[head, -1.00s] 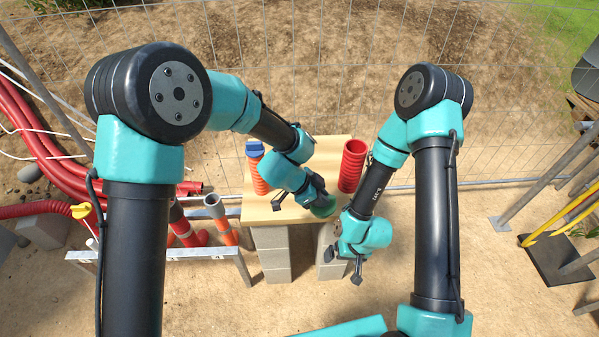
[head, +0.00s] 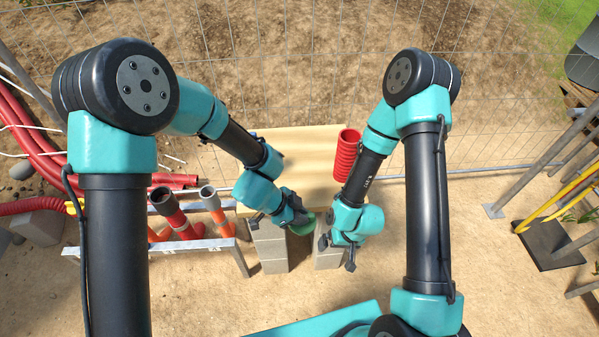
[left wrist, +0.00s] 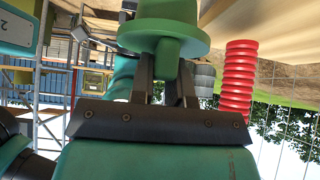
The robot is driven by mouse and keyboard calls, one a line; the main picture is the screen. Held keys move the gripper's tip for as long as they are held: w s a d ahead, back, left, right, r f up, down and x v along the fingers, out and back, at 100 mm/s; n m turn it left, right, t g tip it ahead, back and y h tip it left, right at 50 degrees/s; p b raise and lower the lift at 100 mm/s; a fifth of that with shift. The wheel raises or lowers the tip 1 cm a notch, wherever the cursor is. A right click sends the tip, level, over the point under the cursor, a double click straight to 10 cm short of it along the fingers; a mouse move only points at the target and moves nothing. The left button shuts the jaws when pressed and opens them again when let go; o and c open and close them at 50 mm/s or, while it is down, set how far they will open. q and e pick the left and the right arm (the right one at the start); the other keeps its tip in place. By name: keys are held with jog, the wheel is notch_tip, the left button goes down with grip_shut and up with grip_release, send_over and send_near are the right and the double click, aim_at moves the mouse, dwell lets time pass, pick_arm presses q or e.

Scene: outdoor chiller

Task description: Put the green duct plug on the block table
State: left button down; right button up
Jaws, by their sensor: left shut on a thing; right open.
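The green duct plug (head: 301,227) is held by my left gripper (head: 297,222), by the table's front edge in the head view. In the left wrist view the plug (left wrist: 165,32) is large at the top, with its narrow tab between the two shut fingers (left wrist: 166,80). The block table (head: 312,160) is a pale wooden board on grey concrete blocks. Its front left part is hidden by my left arm. Whether the plug touches the board, I cannot tell. My right gripper (head: 337,254) is open and empty, in front of the table's right side.
A red corrugated duct (head: 346,156) stands at the table's right; it also shows in the left wrist view (left wrist: 238,80). A bit of blue shows behind my left arm. Pipe stubs (head: 215,210) stand left of the table on a metal rail. The board's middle is bare.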

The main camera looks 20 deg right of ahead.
pick_arm(q)
jog(key=w+d+f, duration=0.1)
jog(key=w+d, duration=0.2)
jog(key=w, duration=1)
jog(key=shift+w+d+f, duration=0.15)
jog(key=shift+w+d, duration=0.2)
jog(key=shift+d, duration=0.05)
jog(key=shift+w+d+f, duration=0.1)
jog(key=shift+w+f, duration=0.1)
jog(key=shift+f, duration=0.7)
jog(key=shift+w+d+f, duration=0.1)
jog(key=shift+w+f, duration=0.1)
jog(key=shift+f, duration=0.7)
jog(key=shift+f, duration=0.15)
jog(key=c, duration=1.1)
grip_release()
